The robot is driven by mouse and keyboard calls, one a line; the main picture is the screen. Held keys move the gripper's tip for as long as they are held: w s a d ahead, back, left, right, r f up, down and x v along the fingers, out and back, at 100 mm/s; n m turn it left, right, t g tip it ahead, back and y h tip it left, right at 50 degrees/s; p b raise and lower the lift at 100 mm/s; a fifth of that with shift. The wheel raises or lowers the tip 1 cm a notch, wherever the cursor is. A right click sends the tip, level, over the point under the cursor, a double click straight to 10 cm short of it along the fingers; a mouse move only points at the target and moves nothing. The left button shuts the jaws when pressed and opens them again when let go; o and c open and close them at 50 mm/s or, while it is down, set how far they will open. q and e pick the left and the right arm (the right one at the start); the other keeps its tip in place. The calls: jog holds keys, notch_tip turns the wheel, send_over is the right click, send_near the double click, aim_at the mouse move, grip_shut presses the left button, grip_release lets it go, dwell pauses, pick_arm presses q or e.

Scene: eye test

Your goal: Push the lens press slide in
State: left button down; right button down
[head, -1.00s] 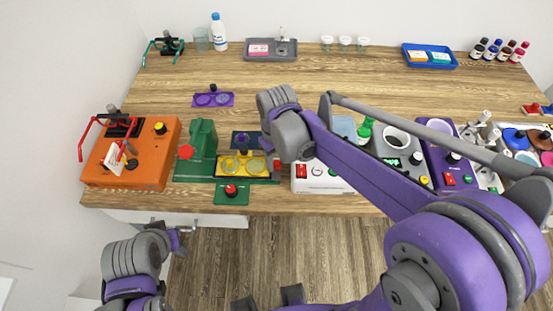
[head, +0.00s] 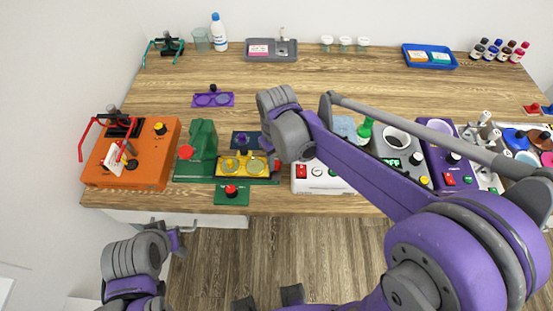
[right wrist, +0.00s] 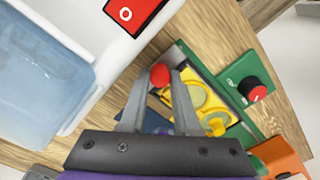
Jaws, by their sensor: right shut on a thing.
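The lens press is a tall green body (head: 203,140) with a red knob on its left side, near the front of the table. A yellow slide (head: 243,178) with two round lens seats lies on the green base to the right of the body. The slide also shows in the right wrist view (right wrist: 212,122). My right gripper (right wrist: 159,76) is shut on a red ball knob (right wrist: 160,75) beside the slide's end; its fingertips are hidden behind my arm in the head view. My left gripper (head: 180,233) is off the table's front edge, and its jaws are unclear.
An orange device (head: 150,178) stands left of the press. A white box with a red switch (head: 322,184) stands close on the right.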

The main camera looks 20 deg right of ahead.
aim_at(245, 165)
dwell(0.8)
jog(key=a, duration=0.2)
jog(key=w+a, duration=0.1)
jog(key=a, duration=0.2)
jog(key=w+a, duration=0.1)
jog(key=a, duration=0.2)
jog(key=shift+w+a+b, duration=0.15)
jog(key=shift+w+b, duration=0.05)
jog(key=shift+b, duration=0.15)
jog(key=shift+a, duration=0.15)
jog(key=c, duration=1)
grip_release()
jog(key=shift+o, duration=0.4)
jog(key=shift+a, duration=0.1)
notch_tip(245, 165, up, 11)
jog(key=shift+p, duration=0.3)
